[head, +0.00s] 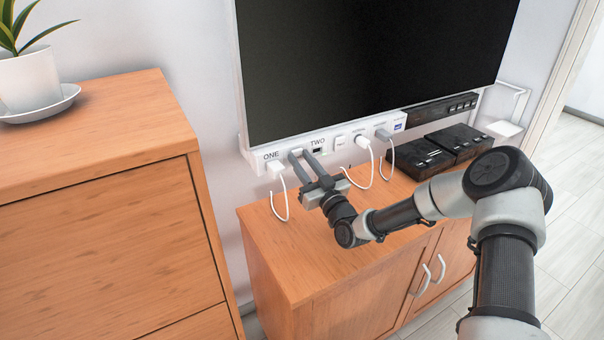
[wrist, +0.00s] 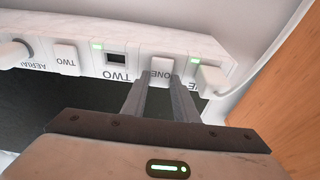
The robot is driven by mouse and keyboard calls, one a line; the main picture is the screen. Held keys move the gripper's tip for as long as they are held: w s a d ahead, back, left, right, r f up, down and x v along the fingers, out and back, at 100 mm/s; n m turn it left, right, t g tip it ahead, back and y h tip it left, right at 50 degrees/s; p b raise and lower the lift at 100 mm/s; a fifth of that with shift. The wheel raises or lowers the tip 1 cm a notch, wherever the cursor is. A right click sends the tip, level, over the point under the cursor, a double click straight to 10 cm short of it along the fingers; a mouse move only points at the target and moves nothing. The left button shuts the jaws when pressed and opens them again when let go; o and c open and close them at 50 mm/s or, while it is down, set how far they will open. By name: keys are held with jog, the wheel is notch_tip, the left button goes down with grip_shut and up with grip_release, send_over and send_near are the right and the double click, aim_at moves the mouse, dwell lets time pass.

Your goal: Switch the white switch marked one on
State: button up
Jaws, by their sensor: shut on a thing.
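The white switch marked ONE (wrist: 160,74) sits on the white power strip (head: 331,138) under the television. In the wrist view, my gripper (wrist: 160,84) has one finger on each side of it, shut on it. In the head view, my gripper (head: 302,154) reaches the strip just right of the word ONE, where its fingers largely hide the switch. Whether the switch is tilted on or off cannot be told. A small green light (wrist: 191,60) shows next to it.
A white plug (head: 275,168) with a hanging cable sits left of my fingers. The socket marked TWO (wrist: 116,59) and another white switch marked TWO (wrist: 66,54) are along the strip. Black boxes (head: 455,142) stand on the wooden cabinet (head: 290,262); a taller dresser (head: 90,220) is at left.

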dwell(0.4)
jog(key=o, duration=1.1)
jog(key=shift+c, duration=0.2)
jog(key=v, duration=0.7)
jog(key=shift+s, duration=0.25)
jog(key=shift+d+f, duration=0.1)
jog(key=shift+d, duration=0.05)
